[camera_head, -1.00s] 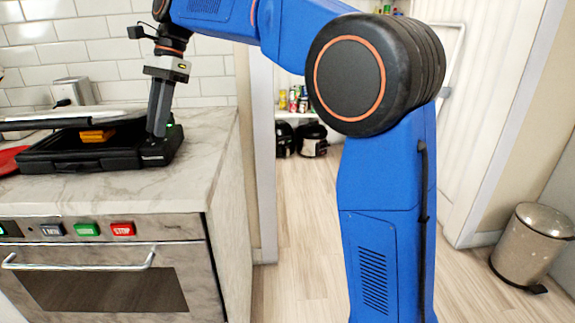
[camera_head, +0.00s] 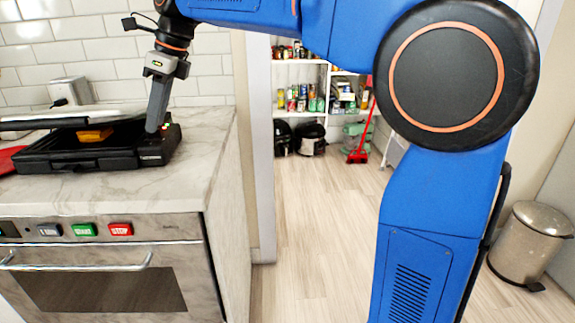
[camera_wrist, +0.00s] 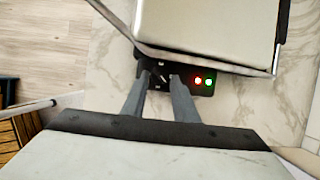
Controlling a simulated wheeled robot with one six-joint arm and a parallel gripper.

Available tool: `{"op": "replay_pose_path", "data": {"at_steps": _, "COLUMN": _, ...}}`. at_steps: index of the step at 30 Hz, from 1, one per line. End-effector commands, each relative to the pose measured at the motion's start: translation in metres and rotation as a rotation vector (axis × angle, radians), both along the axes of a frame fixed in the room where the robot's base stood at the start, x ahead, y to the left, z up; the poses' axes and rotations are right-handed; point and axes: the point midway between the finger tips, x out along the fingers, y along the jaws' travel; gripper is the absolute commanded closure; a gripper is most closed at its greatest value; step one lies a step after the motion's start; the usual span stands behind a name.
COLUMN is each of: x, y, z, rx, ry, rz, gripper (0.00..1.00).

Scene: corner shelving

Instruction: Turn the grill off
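The black grill (camera_head: 75,160) sits on the marble counter with its lid (camera_head: 85,113) raised only slightly and a yellow-orange food item (camera_head: 95,134) inside. In the wrist view, the grill's control panel (camera_wrist: 222,87) shows a red and a green light, both lit, to the right of my fingers. My gripper (camera_head: 152,130) points down at the panel on the grill's right end. In the wrist view my gripper (camera_wrist: 159,76) has its fingertips apart, with a small dark knob-like part with a pale mark between them. I cannot tell whether the fingers touch it.
The oven (camera_head: 100,285) below the counter has a row of buttons and a bar handle. A wall outlet box (camera_head: 72,92) is behind the grill. A trash can (camera_head: 530,243) stands at right. The floor between is clear, with pantry shelves beyond.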

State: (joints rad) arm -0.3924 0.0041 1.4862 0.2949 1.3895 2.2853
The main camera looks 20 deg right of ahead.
Motion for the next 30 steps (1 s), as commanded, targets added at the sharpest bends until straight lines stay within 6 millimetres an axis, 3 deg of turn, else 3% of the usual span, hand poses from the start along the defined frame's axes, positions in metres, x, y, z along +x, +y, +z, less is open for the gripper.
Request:
{"op": "replay_pose_path", "data": {"at_steps": 21, "x": -0.014, "y": -0.042, "z": 0.106, "rx": 0.000, "ry": -0.002, "rz": 0.002, "gripper": 0.73}}
{"op": "replay_pose_path", "data": {"at_steps": 30, "x": -0.017, "y": -0.053, "z": 0.133, "rx": 0.000, "ry": -0.001, "rz": 0.002, "gripper": 0.73}}
